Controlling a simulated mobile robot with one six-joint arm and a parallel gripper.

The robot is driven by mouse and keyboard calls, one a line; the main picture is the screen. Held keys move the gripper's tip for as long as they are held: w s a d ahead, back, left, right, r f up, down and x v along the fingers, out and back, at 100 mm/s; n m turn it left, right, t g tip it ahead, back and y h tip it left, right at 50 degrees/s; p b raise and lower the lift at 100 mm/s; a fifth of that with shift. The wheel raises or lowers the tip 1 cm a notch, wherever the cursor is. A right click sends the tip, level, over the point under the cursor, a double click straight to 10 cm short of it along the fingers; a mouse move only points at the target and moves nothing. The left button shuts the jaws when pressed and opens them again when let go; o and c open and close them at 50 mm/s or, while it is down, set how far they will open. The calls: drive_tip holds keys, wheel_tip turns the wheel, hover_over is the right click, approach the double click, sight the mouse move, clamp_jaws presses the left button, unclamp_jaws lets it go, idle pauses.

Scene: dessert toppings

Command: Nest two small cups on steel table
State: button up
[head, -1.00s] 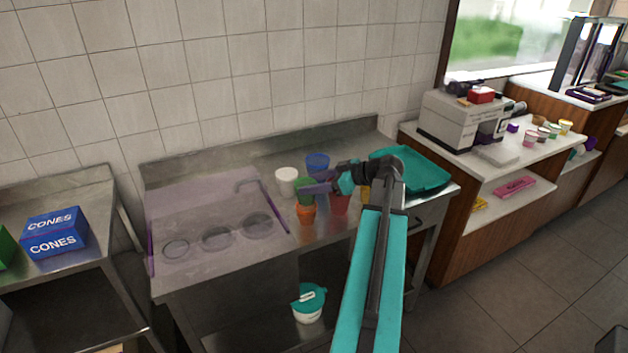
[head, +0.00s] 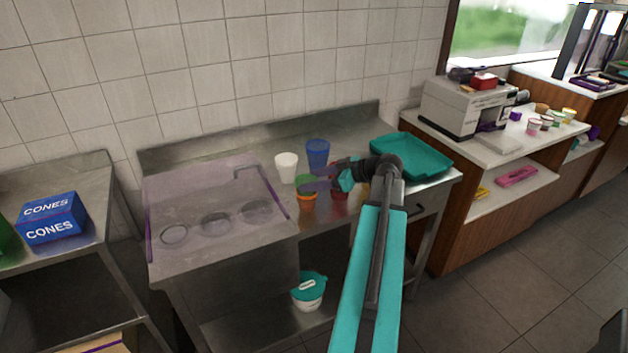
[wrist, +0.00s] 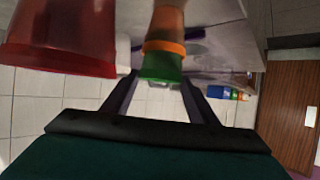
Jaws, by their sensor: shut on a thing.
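My gripper (head: 318,186) is shut on a green cup (head: 306,179), whose upper part shows above the fingers in the head view. The green cup (wrist: 161,70) sits between the two fingers in the wrist view. An orange cup (head: 307,202) stands on the steel table (head: 225,271) directly below it. In the wrist view the orange cup's rim (wrist: 165,47) surrounds or meets the green cup's lower part. The two look lined up, with the green one at least partly in the orange one; how deep is hidden.
A red cup (head: 338,193) stands close on the right and looms large in the wrist view (wrist: 60,50). A white cup (head: 287,168) and a blue cup (head: 318,152) stand behind. A teal tray (head: 437,172) is at right, a clear purple-edged guard (head: 200,195) at left.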

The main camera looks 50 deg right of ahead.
idle(0.3)
drive_tip(key=o, duration=1.1)
wheel_tip(320, 180, up, 9)
drive_tip(key=p, duration=0.1)
idle(1.6)
drive_tip(key=shift+r+p, duration=0.1)
drive_tip(key=shift+p, duration=0.2)
